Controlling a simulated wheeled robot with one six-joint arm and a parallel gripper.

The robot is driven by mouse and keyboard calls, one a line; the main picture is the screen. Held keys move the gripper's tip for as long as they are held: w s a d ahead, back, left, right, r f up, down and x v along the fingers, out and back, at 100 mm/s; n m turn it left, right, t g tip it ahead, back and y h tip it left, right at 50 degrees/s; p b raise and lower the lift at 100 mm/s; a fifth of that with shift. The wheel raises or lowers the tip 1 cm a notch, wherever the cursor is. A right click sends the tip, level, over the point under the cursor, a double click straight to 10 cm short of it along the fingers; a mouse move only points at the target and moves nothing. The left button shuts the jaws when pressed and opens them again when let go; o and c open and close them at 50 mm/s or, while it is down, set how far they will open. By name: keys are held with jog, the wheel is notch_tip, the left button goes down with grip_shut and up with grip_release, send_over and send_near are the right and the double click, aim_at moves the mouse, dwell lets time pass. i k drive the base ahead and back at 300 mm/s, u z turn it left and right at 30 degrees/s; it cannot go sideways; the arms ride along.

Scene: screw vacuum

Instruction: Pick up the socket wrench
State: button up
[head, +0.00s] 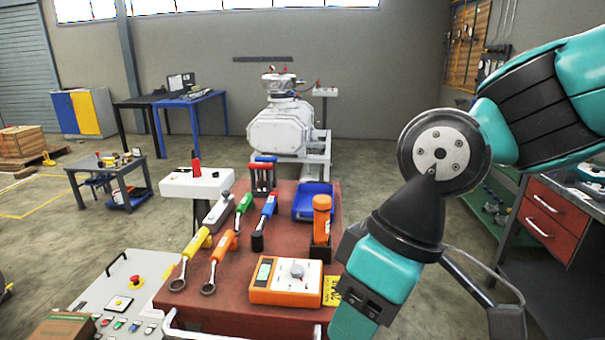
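Two ring-ended hand tools lie on the red cart top (180,305): a yellow-handled wrench (196,243) at the left and an orange-handled wrench (224,246) beside it. Their ring ends point toward me. A grey tool (218,212) lies just behind the yellow handle. I cannot tell which of these is the socket wrench. A short black cylinder (257,241) stands near the blue screwdriver (268,208). My teal and black arm fills the right side, in front of the cart's right edge. My gripper is not in view.
On the cart are an orange meter (286,281), an orange cylinder (322,218) in a black holder, a blue bin (312,201), a green screwdriver (243,206) and a tool rack (263,178). A control panel (120,295) stands at left, a workbench at right.

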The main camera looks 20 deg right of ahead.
aim_at(262, 166)
jog(key=z, duration=1.45)
jog(key=i, duration=3.85)
jog(key=u, duration=3.55)
jog(key=i, duration=0.55)
jog(key=u, duration=0.05)
